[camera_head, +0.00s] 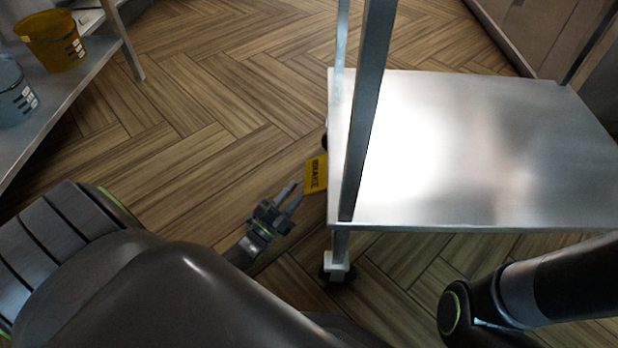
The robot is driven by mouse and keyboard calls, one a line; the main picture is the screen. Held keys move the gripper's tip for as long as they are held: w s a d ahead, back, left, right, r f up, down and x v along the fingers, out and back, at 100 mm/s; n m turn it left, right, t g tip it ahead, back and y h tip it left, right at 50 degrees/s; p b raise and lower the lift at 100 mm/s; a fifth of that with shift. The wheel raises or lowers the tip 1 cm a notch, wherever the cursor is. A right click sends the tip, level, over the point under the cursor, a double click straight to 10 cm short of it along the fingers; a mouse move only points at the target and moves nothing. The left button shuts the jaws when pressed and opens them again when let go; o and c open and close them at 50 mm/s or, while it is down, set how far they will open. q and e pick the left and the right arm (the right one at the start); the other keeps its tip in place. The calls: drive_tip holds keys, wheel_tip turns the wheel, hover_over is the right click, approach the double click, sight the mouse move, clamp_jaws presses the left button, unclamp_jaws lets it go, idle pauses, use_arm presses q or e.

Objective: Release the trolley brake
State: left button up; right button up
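The trolley has a shiny metal lower shelf (480,215) and upright posts, with a dark caster (338,274) under its near left corner. A yellow brake tag (316,174) marked BRAKE sticks out at the trolley's left side, beside the post. My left gripper (294,194) is just to the left of and below the tag, its two fingers parted and pointing toward it. I see nothing between the fingers, and whether a fingertip touches the tag I cannot tell. My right arm comes in at the lower right, but its gripper is out of the picture.
A metal shelf (62,92) at the upper left holds a yellow bucket (52,42) and a grey-blue bucket (14,92). Cabinets (540,30) line the upper right. The wooden floor (215,100) between the shelf and the trolley is clear.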

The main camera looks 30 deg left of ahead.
sight(305, 182)
use_arm(q)
drive_tip(key=x, duration=0.2)
drive_tip(key=b+x, duration=0.1)
drive_tip(key=x, duration=0.3)
drive_tip(key=shift+w+f, duration=0.2)
drive_tip(key=shift+w, duration=0.05)
clamp_jaws()
